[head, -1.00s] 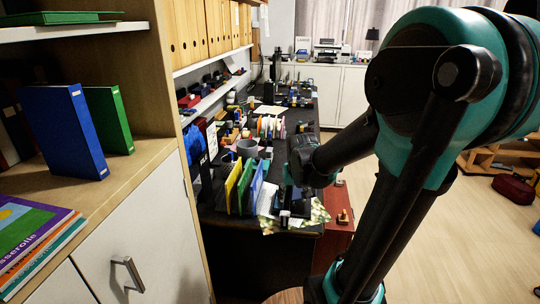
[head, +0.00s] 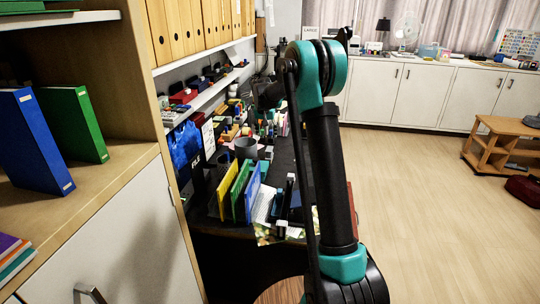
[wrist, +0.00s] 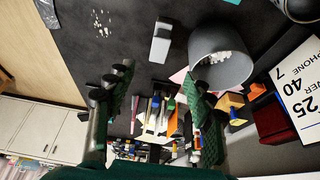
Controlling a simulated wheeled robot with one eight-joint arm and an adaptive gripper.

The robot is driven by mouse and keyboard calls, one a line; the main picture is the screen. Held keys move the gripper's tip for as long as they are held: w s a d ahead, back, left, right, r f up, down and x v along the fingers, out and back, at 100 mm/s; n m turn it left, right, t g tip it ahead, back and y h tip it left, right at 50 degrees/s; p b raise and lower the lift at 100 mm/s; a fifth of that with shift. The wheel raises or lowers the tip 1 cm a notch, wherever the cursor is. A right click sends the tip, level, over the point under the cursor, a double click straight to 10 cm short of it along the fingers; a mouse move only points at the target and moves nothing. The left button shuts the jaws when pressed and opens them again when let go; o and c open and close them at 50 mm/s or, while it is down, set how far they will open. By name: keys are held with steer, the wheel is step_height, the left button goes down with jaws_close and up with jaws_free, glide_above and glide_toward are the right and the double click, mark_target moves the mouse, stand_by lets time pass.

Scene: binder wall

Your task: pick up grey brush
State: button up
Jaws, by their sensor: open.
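I cannot pick out a grey brush with certainty. In the wrist view a light grey oblong block (wrist: 160,42) lies on the dark desktop (wrist: 95,50); I cannot tell whether it is the brush. My gripper (wrist: 157,88) is open and empty, its two dark green fingers apart above the desk. The block shows beyond the fingertips, and several pens and sticks (wrist: 155,115) show between the fingers. In the head view my arm reaches over the desk, and I cannot make out the fingers there.
A grey cup (wrist: 222,62) with white bits inside is right of the block. A number card (wrist: 300,90) and a dark red box (wrist: 272,122) are farther right. In the head view, upright yellow, green and blue folders (head: 238,190) stand at the near desk end. Open floor (head: 430,200) lies right.

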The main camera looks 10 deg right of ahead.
mark_target(270, 153)
steer(key=x, duration=1.7)
steer(key=shift+w+d+f, duration=0.1)
steer(key=shift+w+f, duration=0.05)
steer(key=shift+w, duration=0.15)
steer(key=shift+c, duration=0.5)
jaws_close()
step_height(270, 153, up, 20)
